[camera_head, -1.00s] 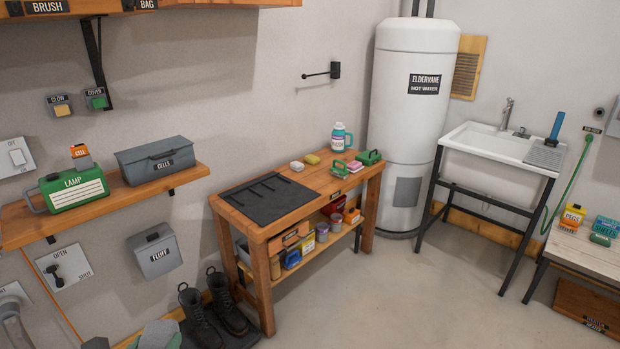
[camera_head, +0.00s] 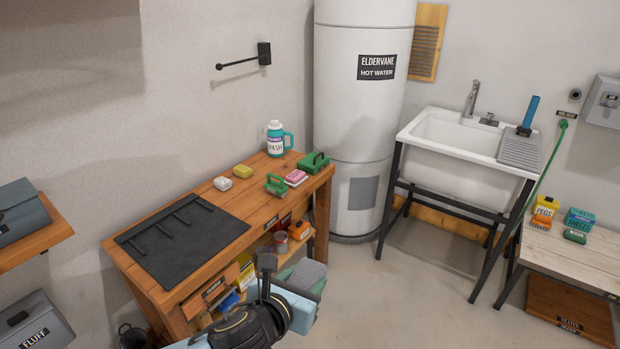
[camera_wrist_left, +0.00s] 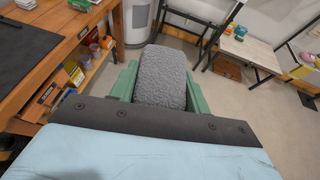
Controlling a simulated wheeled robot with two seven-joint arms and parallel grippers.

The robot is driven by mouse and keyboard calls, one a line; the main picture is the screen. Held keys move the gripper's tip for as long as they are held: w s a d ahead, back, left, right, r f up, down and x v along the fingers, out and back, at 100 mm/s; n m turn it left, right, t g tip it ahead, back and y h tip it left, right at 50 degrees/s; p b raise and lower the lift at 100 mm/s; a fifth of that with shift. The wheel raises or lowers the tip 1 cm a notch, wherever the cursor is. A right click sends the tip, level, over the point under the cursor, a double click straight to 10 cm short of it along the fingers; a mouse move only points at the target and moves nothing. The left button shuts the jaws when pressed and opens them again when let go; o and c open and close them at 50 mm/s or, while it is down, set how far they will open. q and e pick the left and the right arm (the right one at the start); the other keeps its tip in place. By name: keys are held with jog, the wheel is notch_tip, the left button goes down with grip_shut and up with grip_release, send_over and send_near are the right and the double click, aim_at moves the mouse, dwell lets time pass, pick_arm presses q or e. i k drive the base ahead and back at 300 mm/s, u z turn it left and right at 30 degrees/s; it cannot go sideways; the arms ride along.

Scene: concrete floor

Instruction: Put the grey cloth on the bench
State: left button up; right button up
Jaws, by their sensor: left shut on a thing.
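The grey cloth (camera_head: 309,273) is a fuzzy, rounded bundle. In the left wrist view the cloth (camera_wrist_left: 161,78) sits between the green fingers of my left gripper (camera_wrist_left: 160,88). My left gripper (camera_head: 304,280) is shut on it and holds it in front of the wooden workbench's right end, in the head view's lower middle. The wooden workbench (camera_head: 262,206) has a black mat on its left part. A low bench with a pale plank top (camera_head: 575,255) stands at the right edge. I cannot tell which one the task means. My right gripper is not in view.
On the workbench are a wash jug (camera_head: 276,140), a yellow block (camera_head: 243,171), a pink block (camera_head: 295,177) and green-handled tools. A pegs box (camera_head: 544,207) and other items stand at the pale bench's back left; its front is bare. A sink (camera_head: 455,140) and water heater (camera_head: 350,110) stand behind.

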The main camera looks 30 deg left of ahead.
aim_at(229, 200)
jog(key=z, duration=0.05)
jog(key=i, duration=1.7)
jog(key=u, duration=1.25)
jog(key=i, duration=1.05)
jog(key=u, duration=0.95)
